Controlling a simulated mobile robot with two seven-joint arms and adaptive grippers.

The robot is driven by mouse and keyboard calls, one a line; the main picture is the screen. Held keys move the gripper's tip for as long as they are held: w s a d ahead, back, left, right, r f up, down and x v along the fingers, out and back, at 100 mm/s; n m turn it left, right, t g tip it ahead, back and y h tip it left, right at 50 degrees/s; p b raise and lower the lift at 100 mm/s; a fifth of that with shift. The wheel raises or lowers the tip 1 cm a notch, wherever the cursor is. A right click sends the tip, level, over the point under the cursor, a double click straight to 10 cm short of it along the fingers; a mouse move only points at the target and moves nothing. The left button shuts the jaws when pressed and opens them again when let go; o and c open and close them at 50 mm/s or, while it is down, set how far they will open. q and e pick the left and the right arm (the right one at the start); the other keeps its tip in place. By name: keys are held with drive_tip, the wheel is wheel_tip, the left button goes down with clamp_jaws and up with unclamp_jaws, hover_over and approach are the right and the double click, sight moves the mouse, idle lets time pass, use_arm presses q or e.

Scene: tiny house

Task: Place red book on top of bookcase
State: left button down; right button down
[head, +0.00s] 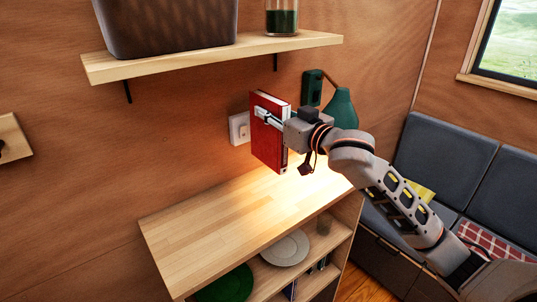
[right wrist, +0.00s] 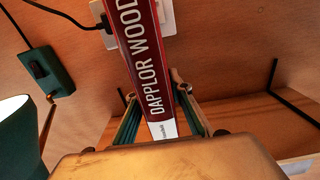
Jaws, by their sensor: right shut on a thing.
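The red book (head: 268,145) is upright in the head view, above the wooden top of the bookcase (head: 215,222). My right gripper (head: 264,118) is shut on the book, with its fingers across the upper part of the cover. In the right wrist view the spine of the red book (right wrist: 143,50), lettered "DAPPLOR WOOD", stands between the two fingers of the right gripper (right wrist: 155,98). The book's lower edge looks a little above the top, but I cannot tell the exact gap. My left gripper is not in view.
A wall shelf (head: 215,55) with a dark basket (head: 170,22) and a jar (head: 282,18) hangs above. A green lamp (head: 341,108) and a white switch plate (head: 239,128) are on the wall close behind. The bookcase top is bare; plates (head: 286,248) are below it.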

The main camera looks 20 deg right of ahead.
sight(269, 151)
wheel_tip(269, 151, down, 11)
drive_tip(key=shift+f, duration=0.2)
idle(0.3)
drive_tip(key=shift+f, duration=0.15)
drive_tip(key=c, duration=1.8)
unclamp_jaws()
drive_tip(key=b+v, duration=0.1)
drive_tip(key=v, duration=1.1)
